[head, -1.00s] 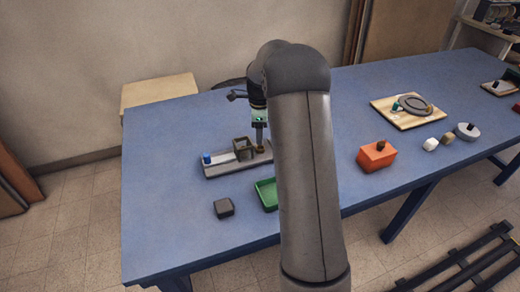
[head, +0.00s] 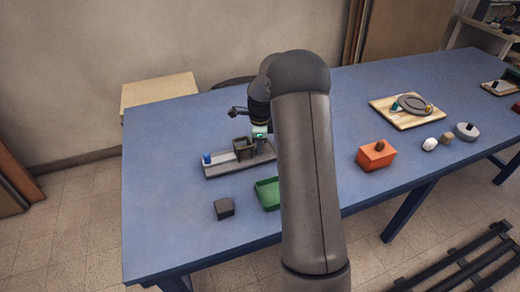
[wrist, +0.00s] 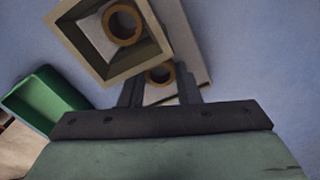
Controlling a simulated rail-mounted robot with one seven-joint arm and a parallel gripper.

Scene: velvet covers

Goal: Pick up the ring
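A brown-orange ring (wrist: 146,75) lies on a pale strip of the grey tray (wrist: 197,62) in the wrist view, partly hidden by a square, open-topped box. A second similar ring (wrist: 110,35) shows inside that box (wrist: 71,37). The box (head: 243,146) also shows on the tray in the head view. My gripper (wrist: 160,78) is open, with one finger on each side of the first ring and a gap to each finger visible. In the head view my gripper (head: 259,146) is low over the tray's right end, just right of the box; the ring is hidden there.
A blue piece (head: 207,159) stands at the tray's left end. A green bin (head: 266,193) and a dark block (head: 224,208) are in front. An orange box (head: 376,156) and a wooden board (head: 380,110) lie to the right. The blue table's left part is clear.

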